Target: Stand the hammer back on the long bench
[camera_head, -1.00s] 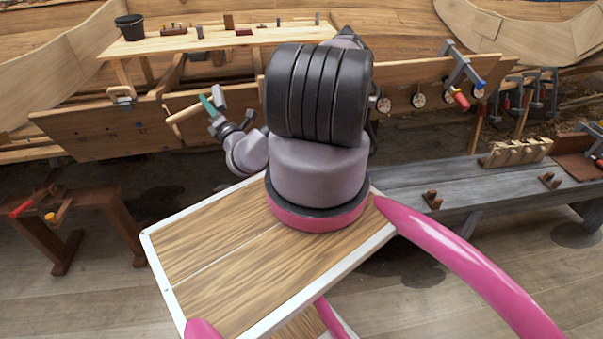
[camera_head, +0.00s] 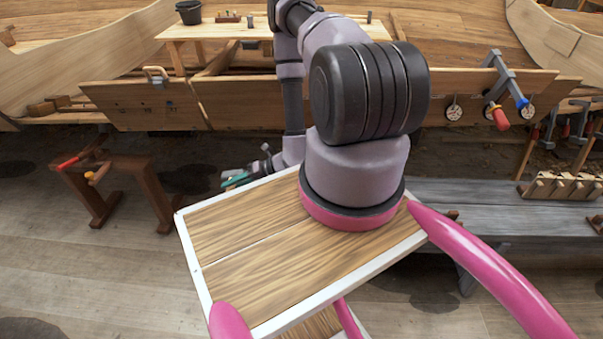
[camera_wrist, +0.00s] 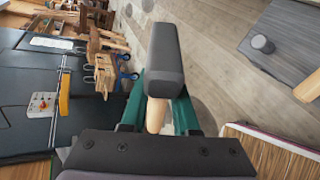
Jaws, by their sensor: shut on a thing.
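The hammer has a dark grey block head (camera_wrist: 165,60) and a pale wooden handle (camera_wrist: 157,115). My gripper (camera_wrist: 160,108) is shut on the handle between its green fingers, with the head beyond the fingertips. In the head view my gripper (camera_head: 238,179) is low, beyond the left far corner of my wooden deck, and the hammer is hard to make out there. A long grey bench (camera_head: 460,208) stands at the right, apart from my gripper and partly hidden by my arm. A grey plank surface, likely this bench, shows in the wrist view (camera_wrist: 285,40).
A slotted wooden rack (camera_head: 563,187) stands on the grey bench. A pale workbench (camera_head: 220,31) with a black bucket (camera_head: 188,12) is at the back. The floor (camera_head: 110,270) at front left is clear.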

